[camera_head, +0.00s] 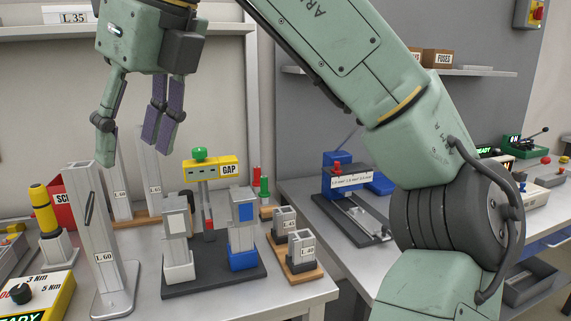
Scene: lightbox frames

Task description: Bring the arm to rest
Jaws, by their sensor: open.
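My gripper (137,142) hangs at the upper left of the head view, fingers pointing down and apart. It is open, and nothing shows between the fingers. It is above the left part of the workbench (290,301), higher than most of the things there. My green arm (340,50) reaches from the lower right, up over the bench, and its upper part leaves the picture at the top. A tall metal profile marked L 60 (103,235) stands upright below the gripper; more L 60 profiles (153,180) stand behind it.
A yellow GAP gauge (215,170) stands over a dark base plate (213,283) with two posts. A yellow-black tool (43,210) and a 3 Nm box (35,298) are at left. A second bench carries a blue fixture (340,178).

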